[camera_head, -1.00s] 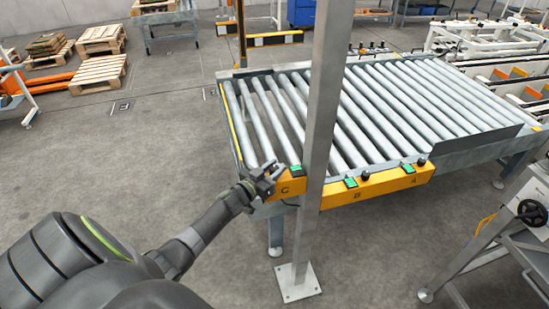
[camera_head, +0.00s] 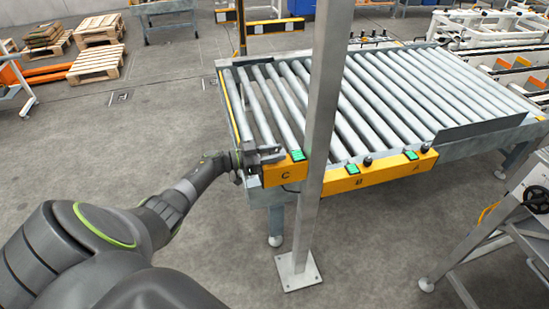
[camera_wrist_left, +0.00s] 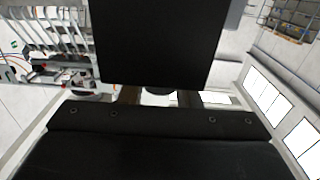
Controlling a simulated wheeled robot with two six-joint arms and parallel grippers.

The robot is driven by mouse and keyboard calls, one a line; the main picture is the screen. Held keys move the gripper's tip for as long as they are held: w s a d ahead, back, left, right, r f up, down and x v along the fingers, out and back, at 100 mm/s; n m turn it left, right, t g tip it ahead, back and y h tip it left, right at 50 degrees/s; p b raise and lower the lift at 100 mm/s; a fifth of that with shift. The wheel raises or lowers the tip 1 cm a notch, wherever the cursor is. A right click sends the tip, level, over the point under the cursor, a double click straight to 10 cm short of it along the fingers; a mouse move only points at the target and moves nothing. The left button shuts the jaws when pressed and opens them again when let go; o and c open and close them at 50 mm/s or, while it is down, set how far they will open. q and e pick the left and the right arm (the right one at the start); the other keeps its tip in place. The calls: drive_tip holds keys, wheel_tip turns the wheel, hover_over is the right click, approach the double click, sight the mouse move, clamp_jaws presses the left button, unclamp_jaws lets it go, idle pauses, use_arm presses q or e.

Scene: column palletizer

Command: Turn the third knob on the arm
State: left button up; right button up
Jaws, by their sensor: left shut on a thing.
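The roller conveyor's yellow front bar (camera_head: 345,185) carries stations marked C, B and A from left to right. Black knobs show at A (camera_head: 425,148) and at B (camera_head: 368,161), each beside a green switch. At C, the green switch (camera_head: 298,155) shows, but the knob is hidden by my left gripper. My left gripper (camera_head: 268,155) is at the bar's left end, its fingers lying sideways over station C, shut on the knob there. In the left wrist view, dark gripper parts (camera_wrist_left: 155,40) hide the held knob. My right gripper is not in view.
A grey upright post (camera_head: 318,120) stands in front of the bar, just right of station C. A stand with a black handwheel (camera_head: 537,199) is at the lower right. Pallets (camera_head: 97,62) lie far left.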

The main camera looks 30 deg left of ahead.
use_arm(q)
drive_tip(key=shift+g+h, duration=0.3)
drive_tip(key=shift+h, duration=0.1)
drive_tip(key=o, duration=0.9)
drive_tip(key=shift+o, duration=0.2)
drive_tip(key=shift+s+a+f+b, duration=0.1)
drive_tip(key=shift+s+a+b, duration=0.2)
drive_tip(key=shift+s+a, duration=0.05)
drive_tip(key=b+v, duration=0.4)
drive_tip(key=v, duration=1.2)
drive_tip(key=shift+s+r, duration=0.2)
